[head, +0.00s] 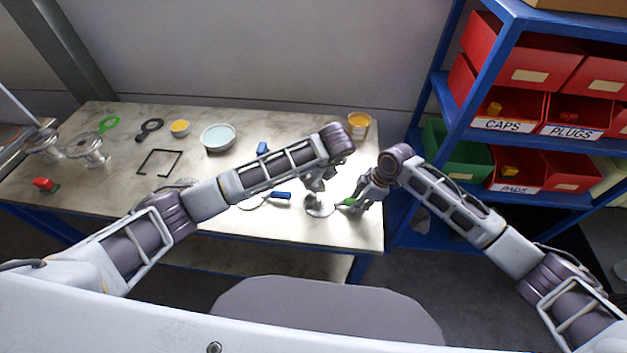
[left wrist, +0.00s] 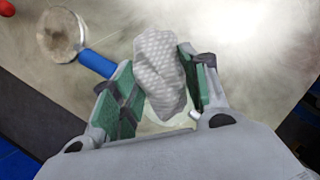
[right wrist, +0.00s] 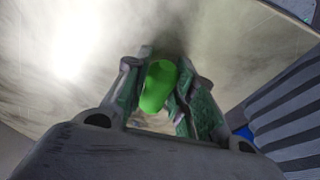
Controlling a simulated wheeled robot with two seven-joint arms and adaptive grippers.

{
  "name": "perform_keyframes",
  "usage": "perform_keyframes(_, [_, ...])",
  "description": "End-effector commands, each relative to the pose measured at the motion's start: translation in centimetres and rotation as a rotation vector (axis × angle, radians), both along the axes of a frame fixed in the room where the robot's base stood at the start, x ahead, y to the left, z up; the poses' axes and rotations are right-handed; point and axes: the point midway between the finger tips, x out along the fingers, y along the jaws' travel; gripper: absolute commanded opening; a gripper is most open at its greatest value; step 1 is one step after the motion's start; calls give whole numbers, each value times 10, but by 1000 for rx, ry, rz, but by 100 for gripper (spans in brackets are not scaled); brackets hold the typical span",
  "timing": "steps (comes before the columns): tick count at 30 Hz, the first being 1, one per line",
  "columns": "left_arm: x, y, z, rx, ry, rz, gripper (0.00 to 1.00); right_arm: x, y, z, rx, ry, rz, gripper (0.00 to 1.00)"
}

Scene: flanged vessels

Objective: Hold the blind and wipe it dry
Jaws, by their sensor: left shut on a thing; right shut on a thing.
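My right gripper (head: 358,200) is shut on the green handle (right wrist: 157,86) of a blind. The blind's pale round disc (head: 322,211) extends left from the handle, low over the table's front right; I cannot tell whether it touches the table. My left gripper (left wrist: 158,85) is shut on a crumpled, dimpled pale grey wipe (left wrist: 160,72). In the head view the left gripper (head: 316,186) points down just above the disc. In the left wrist view the disc (left wrist: 155,127) is partly hidden behind the wipe; I cannot tell whether they touch.
A blue-handled disc (left wrist: 62,36) lies left of the blind. A shallow bowl (head: 218,138), yellow tub (head: 180,128), amber cup (head: 358,124) and black frame (head: 142,172) are farther back. Flanged vessels (head: 88,152) stand at left. A shelf with bins (head: 515,115) borders the right side.

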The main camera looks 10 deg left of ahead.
Motion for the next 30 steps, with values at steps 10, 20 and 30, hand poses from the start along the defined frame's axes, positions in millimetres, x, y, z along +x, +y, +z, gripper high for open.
perform_keyframes(10, [0,0,25,-1,-1,1,22,0,0,0,1,0,0,6])
perform_keyframes(20, [0,0,26,-1,-1,1,22,0,0,0,0,0,0,6])
perform_keyframes(30, [0,0,26,-1,-1,1,22,0,0,0,0,0,0,46])
